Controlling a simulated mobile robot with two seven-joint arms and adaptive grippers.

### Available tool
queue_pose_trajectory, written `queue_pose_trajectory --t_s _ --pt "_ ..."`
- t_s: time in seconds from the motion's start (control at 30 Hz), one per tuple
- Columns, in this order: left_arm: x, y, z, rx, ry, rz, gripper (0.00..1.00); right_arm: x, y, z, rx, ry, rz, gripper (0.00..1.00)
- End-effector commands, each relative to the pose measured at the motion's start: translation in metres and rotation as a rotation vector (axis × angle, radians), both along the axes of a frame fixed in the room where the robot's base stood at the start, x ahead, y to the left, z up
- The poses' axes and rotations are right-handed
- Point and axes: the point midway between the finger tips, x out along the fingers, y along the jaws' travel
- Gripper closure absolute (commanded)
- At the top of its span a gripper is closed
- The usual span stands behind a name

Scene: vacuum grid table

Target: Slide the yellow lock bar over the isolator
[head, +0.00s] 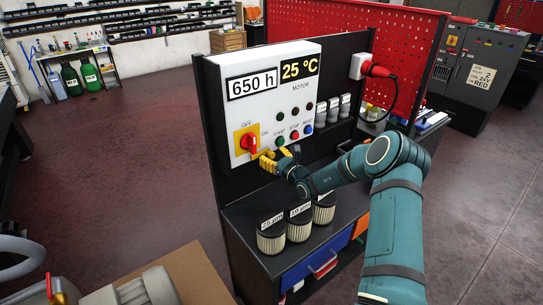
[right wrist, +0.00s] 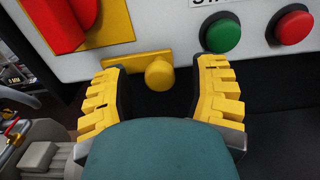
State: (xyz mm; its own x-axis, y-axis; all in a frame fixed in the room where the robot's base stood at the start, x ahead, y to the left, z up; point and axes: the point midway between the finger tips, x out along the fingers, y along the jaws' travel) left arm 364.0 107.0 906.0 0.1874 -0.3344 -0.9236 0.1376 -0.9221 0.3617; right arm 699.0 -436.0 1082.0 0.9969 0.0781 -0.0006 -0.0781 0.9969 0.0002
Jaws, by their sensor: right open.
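The isolator is a red rotary handle on a yellow plate (head: 246,138) at the lower left of the white panel. Its lower part shows at the top left of the right wrist view (right wrist: 112,22). The yellow lock bar (right wrist: 128,64), with a round yellow knob (right wrist: 160,74), sits just below and right of the isolator plate, not over the handle. My right gripper (head: 267,160) is at the panel's lower edge. In the right wrist view its yellow-padded fingers (right wrist: 160,68) are open, one on each side of the knob, with gaps. My left gripper is not in view.
Green, red and blue buttons (head: 294,135) are close right of the gripper. Labelled filter cartridges (head: 271,236) stand on the black bench below my forearm. A red plug with a cable (head: 378,70) is at the panel's right.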

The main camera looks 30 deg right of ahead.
Motion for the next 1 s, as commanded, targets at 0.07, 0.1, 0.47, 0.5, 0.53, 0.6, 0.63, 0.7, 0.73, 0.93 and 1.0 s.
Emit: queue_pose_trajectory --t_s 0.07,0.1,0.47,0.5,0.53,0.6,0.63,0.7,0.73,0.93,1.0 --pt "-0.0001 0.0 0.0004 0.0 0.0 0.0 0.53 0.0047 0.0003 0.0004 0.0 -0.001 0.0 0.41" --pt "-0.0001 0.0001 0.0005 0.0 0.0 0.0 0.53 0.006 0.0004 0.0003 0.0 -0.001 0.0 0.41" --pt "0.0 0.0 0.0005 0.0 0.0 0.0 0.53 0.0072 0.0007 0.0001 0.0 0.0 0.0 0.6" --pt "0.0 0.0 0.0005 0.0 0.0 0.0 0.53 0.0071 0.0007 0.0001 0.0 0.0 0.0 0.74" --pt "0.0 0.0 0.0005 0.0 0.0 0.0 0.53 0.0071 0.0007 0.0001 0.0 0.0 0.0 0.84" --pt "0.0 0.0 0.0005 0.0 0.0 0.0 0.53 0.0071 0.0007 0.0001 0.0 0.0 0.0 1.0" --pt "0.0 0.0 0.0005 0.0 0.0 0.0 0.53 0.0071 0.0007 0.0001 0.0 0.0 0.0 1.0" --pt "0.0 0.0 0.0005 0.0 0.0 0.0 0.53 0.007 0.0005 0.0001 0.0 0.0 0.0 1.0" --pt "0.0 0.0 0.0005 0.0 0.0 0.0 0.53 0.007 0.0005 0.0001 0.0 0.0 0.0 1.0" --pt "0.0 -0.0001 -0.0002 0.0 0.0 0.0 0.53 0.007 0.0007 -0.0001 0.0 0.0 0.0 1.0" --pt "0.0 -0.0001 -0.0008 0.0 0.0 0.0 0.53 0.007 0.0008 -0.0002 0.0 0.0 0.0 1.0"
